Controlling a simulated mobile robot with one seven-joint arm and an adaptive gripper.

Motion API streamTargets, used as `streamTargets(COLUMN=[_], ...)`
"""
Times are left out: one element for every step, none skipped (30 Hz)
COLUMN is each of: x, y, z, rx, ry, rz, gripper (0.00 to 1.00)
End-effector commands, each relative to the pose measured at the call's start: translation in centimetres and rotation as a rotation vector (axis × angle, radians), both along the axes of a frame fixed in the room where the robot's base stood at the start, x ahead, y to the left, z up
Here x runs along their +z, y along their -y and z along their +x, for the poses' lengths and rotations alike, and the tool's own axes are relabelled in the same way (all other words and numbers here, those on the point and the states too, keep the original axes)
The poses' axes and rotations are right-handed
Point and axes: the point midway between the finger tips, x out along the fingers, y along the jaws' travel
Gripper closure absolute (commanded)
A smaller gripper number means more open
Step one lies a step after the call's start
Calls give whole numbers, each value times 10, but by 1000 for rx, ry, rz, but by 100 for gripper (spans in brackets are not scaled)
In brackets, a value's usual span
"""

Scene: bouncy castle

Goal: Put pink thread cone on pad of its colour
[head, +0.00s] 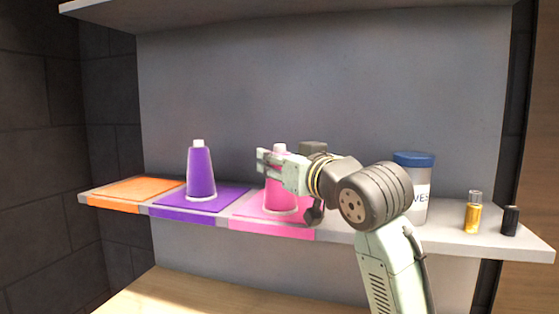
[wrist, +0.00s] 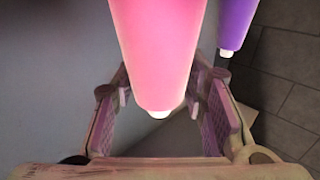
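The pink thread cone (head: 281,199) stands upright on the pink pad (head: 272,230) on the shelf. My gripper (head: 262,161) is across the cone's upper part in the head view and hides some of it; the white tip shows above. In the wrist view the pink cone (wrist: 158,55) hangs into the picture from the top, its narrow white-tipped end between the two spread fingers. A gap shows at the left finger; the right finger is close to the cone's edge. My gripper is open. The cone's base is out of the wrist view.
A purple cone (head: 201,172) stands on the purple pad (head: 235,195) to the left. The orange pad (head: 132,190) at the far left is bare. A blue-lidded jar (head: 415,180), a yellow bottle (head: 473,214) and a small black item (head: 510,221) stand to the right.

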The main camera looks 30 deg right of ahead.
Motion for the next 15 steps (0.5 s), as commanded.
streamTargets(x=[0,0,0,0,0,0,0,0,0,0,0,0,0,0,0], y=[0,0,0,0,0,0,0,0,0,0,0,0,0,0,0], z=[0,0,0,0,0,0,0,0,0,0,0,0,0,0,0], rx=[1,1,1,1,1,1,1,1,1,1,1,1,1,1,1], ry=[-1,-1,-1,-1,-1,-1,-1,-1,-1,-1,-1,-1,-1,-1,-1], rz=[0,0,0,0,0,0,0,0,0,0,0,0,0,0,0], gripper=[57,55,52,50,48,45,44,42,41,41,41,41,41,41,41])
